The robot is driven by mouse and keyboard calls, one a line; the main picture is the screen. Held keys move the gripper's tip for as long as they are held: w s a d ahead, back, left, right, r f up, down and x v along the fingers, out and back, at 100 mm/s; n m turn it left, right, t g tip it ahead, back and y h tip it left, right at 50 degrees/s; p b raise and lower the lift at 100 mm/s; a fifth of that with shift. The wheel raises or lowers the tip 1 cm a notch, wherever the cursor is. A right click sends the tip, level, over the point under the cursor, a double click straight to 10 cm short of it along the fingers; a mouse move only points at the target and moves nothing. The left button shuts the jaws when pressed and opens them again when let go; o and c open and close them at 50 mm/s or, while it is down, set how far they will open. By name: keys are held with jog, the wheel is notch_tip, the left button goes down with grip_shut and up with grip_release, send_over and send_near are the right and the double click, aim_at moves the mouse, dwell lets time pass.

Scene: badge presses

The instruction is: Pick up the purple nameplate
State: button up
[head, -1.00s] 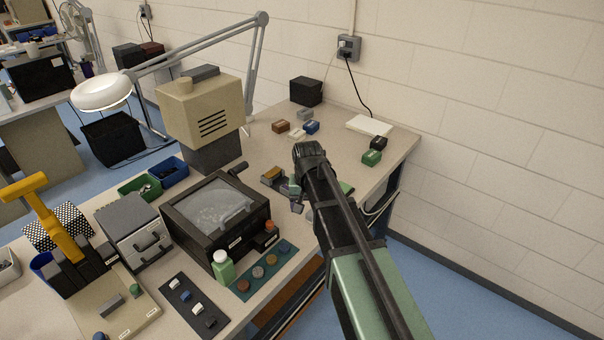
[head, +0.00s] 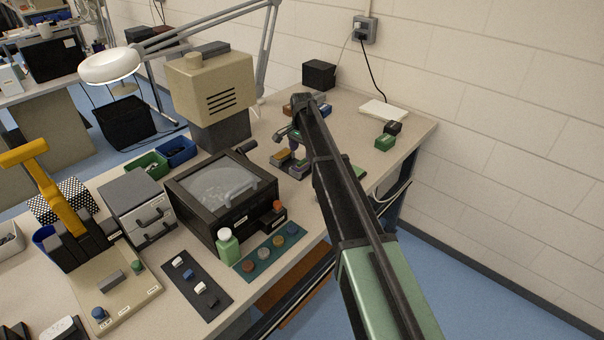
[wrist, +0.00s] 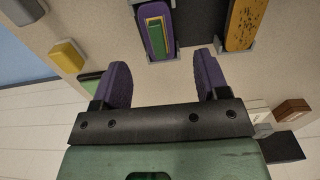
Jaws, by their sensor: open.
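The purple nameplate (wrist: 155,30), with a green and gold inset, sits in a grey holder at the top of the wrist view. In the head view it is a small purple patch (head: 298,170) below my gripper (head: 292,142), partly hidden by the arm. My gripper (wrist: 161,82) is open and empty, its two purple-padded fingers apart. The nameplate lies ahead of the fingertips and roughly in line with the gap, with no visible contact.
An orange speckled plate (wrist: 243,22) stands in a holder right beside the nameplate. A yellow block (wrist: 67,55) and a brown block (wrist: 292,109) lie around. The black-framed viewer box (head: 222,197) stands to the left; a green block (head: 384,142) lies to the right.

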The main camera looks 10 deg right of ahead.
aim_at(302, 161)
jog(key=shift+s+f+b, duration=0.1)
jog(key=shift+f+b, duration=2.35)
jog(key=shift+b, duration=0.05)
jog(key=shift+f+b, duration=0.3)
jog(key=c, duration=1)
